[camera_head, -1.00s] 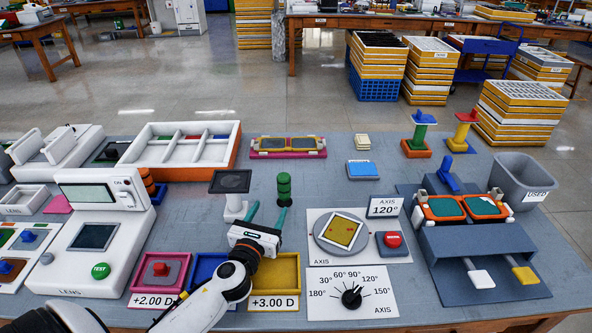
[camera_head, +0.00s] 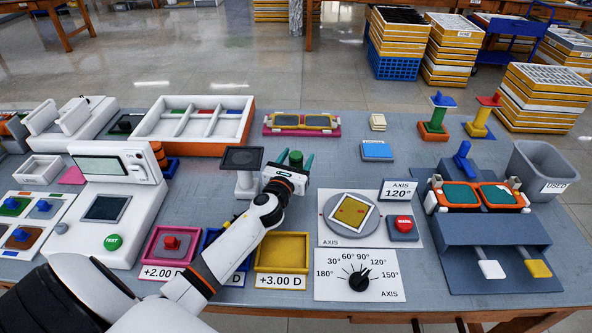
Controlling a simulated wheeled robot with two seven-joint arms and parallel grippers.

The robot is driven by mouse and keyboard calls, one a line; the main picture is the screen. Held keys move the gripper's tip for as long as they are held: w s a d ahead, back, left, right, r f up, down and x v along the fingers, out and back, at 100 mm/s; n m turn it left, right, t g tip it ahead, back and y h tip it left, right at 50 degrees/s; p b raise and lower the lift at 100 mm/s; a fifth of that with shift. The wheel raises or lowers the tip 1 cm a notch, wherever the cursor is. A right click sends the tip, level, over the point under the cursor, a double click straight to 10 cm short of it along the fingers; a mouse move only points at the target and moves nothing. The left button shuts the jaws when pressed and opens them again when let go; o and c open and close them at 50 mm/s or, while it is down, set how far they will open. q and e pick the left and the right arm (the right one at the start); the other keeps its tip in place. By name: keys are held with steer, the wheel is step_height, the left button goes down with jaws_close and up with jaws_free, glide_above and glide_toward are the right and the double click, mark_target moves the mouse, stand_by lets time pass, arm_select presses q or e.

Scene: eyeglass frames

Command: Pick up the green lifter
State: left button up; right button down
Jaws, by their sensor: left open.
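The green lifter (camera_head: 296,158), a ribbed upright green piece, stands on the bench right of the small dark-topped stand. My left gripper (camera_head: 295,160) reaches it from the near side, with one teal finger to its left and one to its right. The jaws are open, and I see a gap between the fingers and the lifter. The gripper's body hides the lifter's lower part. My right gripper is not in view.
The dark-topped stand (camera_head: 242,159) is close on the left of the gripper. A yellow tray (camera_head: 282,253) lies in front, and the axis dial plate (camera_head: 347,243) is on the right. A white divided tray (camera_head: 196,121) stands behind left.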

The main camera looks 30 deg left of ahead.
arm_select(q)
steer(key=shift+x, duration=0.75)
steer(key=shift+s, duration=0.1)
steer(key=shift+c, duration=0.9)
steer(key=c, duration=0.9)
step_height(320, 180, up, 9)
steer(key=p, duration=0.3)
steer(key=shift+p, duration=0.35)
steer(key=shift+r, duration=0.55)
